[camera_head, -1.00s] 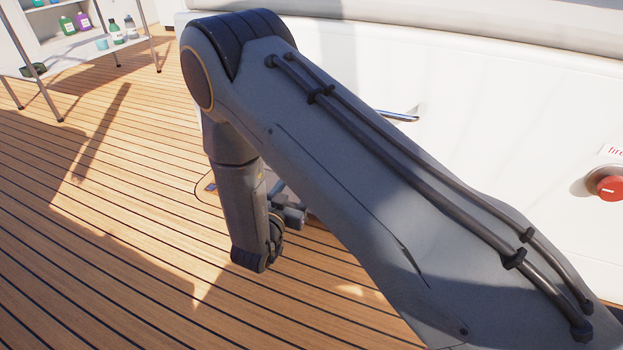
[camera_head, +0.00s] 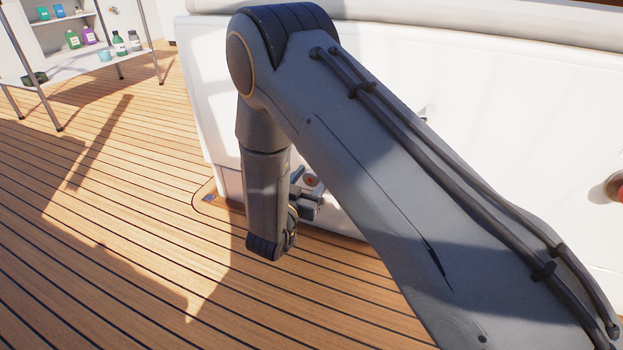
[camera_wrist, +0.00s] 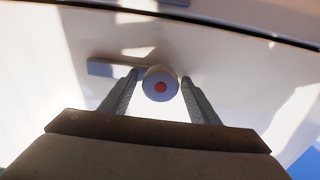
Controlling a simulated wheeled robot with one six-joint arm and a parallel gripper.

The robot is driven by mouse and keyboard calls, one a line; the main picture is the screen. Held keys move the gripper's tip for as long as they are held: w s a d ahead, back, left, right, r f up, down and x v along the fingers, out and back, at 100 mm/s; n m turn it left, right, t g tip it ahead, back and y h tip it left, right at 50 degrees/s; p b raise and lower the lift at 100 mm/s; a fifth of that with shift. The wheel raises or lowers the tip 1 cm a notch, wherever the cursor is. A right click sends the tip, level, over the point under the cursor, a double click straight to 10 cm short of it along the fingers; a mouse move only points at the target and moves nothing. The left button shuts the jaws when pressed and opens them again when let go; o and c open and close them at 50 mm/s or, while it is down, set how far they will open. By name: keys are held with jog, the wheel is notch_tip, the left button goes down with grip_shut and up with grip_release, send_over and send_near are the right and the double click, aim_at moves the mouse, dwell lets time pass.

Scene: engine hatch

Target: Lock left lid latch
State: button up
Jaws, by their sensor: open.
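My gripper (camera_wrist: 158,77) is open, with one finger on each side of the knob. I cannot tell whether either finger touches it. In the head view, my gripper (camera_head: 308,203) is low beside the white hatch wall, partly hidden by my arm. A small red dot of the latch (camera_head: 311,181) shows just above it.
The white hatch wall (camera_head: 540,130) stands behind my arm. A red knob (camera_head: 619,193) is cut off at the right edge. A shelf with bottles (camera_head: 90,60) stands at the back left. The wooden deck (camera_head: 110,230) is clear on the left.

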jog(key=c, duration=1)
jog(key=shift+o, duration=0.2)
jog(key=shift+p, duration=0.35)
jog(key=m+p, duration=0.3)
jog(key=p, duration=0.1)
jog(key=shift+s+d+r+m, duration=0.1)
jog(key=shift+r+m, duration=0.05)
jog(key=shift+m, duration=0.25)
jog(key=m+p, duration=0.4)
jog(key=p, duration=0.1)
jog(key=shift+d+m, duration=0.1)
jog(key=shift+m, duration=0.2)
jog(key=m+p, duration=0.5)
jog(key=shift+f, duration=0.2)
jog(key=shift+f+m+p, duration=0.2)
jog(key=shift+m+p, duration=1.35)
jog(key=shift+m, duration=0.75)
jog(key=shift+c, duration=0.2)
jog(key=shift+o, duration=0.2)
